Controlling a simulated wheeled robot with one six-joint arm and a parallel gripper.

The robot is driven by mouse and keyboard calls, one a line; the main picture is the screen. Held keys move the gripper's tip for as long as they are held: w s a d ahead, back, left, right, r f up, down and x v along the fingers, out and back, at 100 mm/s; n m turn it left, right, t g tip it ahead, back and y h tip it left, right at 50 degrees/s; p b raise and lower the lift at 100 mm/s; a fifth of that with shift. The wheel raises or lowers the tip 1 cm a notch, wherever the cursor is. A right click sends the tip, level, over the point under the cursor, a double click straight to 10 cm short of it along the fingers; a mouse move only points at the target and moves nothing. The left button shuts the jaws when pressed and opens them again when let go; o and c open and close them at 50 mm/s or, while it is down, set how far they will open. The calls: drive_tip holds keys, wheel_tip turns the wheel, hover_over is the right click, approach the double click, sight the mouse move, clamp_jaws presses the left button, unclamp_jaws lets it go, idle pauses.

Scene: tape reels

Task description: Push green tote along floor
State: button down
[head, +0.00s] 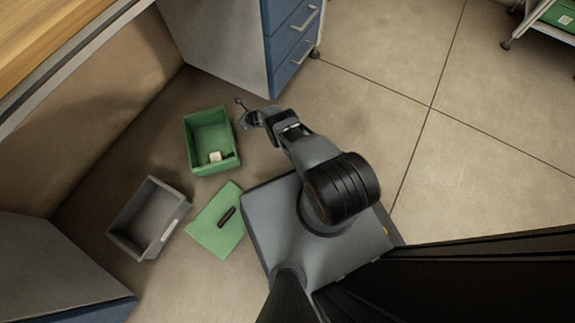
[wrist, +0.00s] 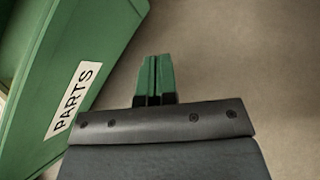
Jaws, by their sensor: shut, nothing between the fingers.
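The green tote (head: 219,168) stands open on the floor, left of my gripper in the head view. A small white thing (head: 215,157) lies inside it. In the wrist view the tote (wrist: 95,45) fills the upper left, and its wall has a white "PARTS" label. My gripper (head: 244,120) is low, just right of the tote. In the wrist view the gripper (wrist: 154,70) shows two green fingertips pressed together with nothing between them. A strip of floor shows between the fingers and the tote, so they look apart.
A grey open bin (head: 120,233) stands lower left of the tote. A flat green panel (head: 205,235) with a dark bar on it lies below the tote. A cabinet with blue drawers (head: 285,50) stands above. The floor (head: 400,75) to the right is clear.

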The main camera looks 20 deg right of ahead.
drive_tip(key=shift+s+d+p, duration=0.5)
drive_tip(key=shift+s+d, duration=0.2)
drive_tip(key=shift+s, duration=0.25)
drive_tip(key=p+v, duration=0.8)
drive_tip(key=shift+w+a+r+p, duration=0.2)
drive_tip(key=shift+w+r+p, duration=0.05)
drive_tip(key=shift+w+p, duration=0.1)
